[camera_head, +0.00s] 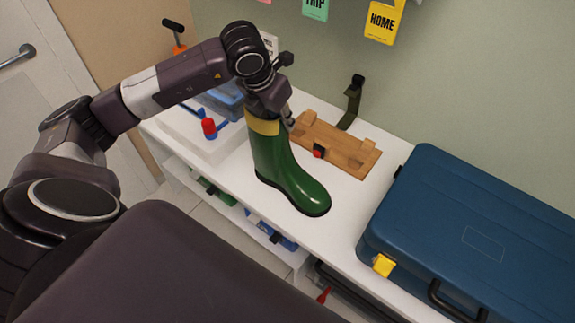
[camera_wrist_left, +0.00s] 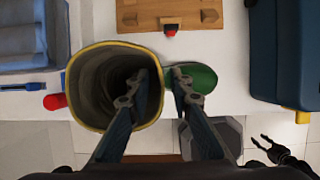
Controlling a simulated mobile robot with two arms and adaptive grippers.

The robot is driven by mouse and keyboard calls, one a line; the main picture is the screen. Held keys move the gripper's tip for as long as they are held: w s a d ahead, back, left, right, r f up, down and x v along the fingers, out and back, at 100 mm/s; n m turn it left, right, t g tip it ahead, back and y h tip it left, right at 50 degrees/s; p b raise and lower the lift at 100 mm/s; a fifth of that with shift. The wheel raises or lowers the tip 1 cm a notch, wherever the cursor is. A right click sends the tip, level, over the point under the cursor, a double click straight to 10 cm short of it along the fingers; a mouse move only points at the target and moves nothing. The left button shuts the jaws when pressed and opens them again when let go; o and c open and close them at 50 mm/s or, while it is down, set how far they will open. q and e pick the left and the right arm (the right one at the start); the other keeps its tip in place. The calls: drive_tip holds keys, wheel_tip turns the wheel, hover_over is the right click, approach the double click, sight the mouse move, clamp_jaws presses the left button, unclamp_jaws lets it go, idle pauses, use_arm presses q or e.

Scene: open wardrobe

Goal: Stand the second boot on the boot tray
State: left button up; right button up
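A green boot (camera_head: 283,168) with a yellow top band stands upright on the white bench top, toe toward the lower right. In the left wrist view I look down into its round opening (camera_wrist_left: 92,88); its toe (camera_wrist_left: 197,78) shows to the right. My left gripper (camera_head: 286,120) is at the boot's top rim. One finger is inside the shaft and one outside, with the rim between them (camera_wrist_left: 160,78) and small gaps visible. My right gripper (camera_wrist_left: 268,150) appears at the lower right of the left wrist view, fingers apart and empty. I cannot tell which surface is the boot tray.
A wooden board with blocks (camera_head: 345,152) lies behind the boot. A blue case (camera_head: 480,225) stands to the right. A white tray (camera_head: 222,150) with a red-tipped item (camera_head: 209,128) is to the left. The bench's front edge is close to the boot.

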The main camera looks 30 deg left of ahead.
use_arm(q)
clamp_jaws()
drive_tip(key=shift+w+r, duration=0.1)
idle(0.3)
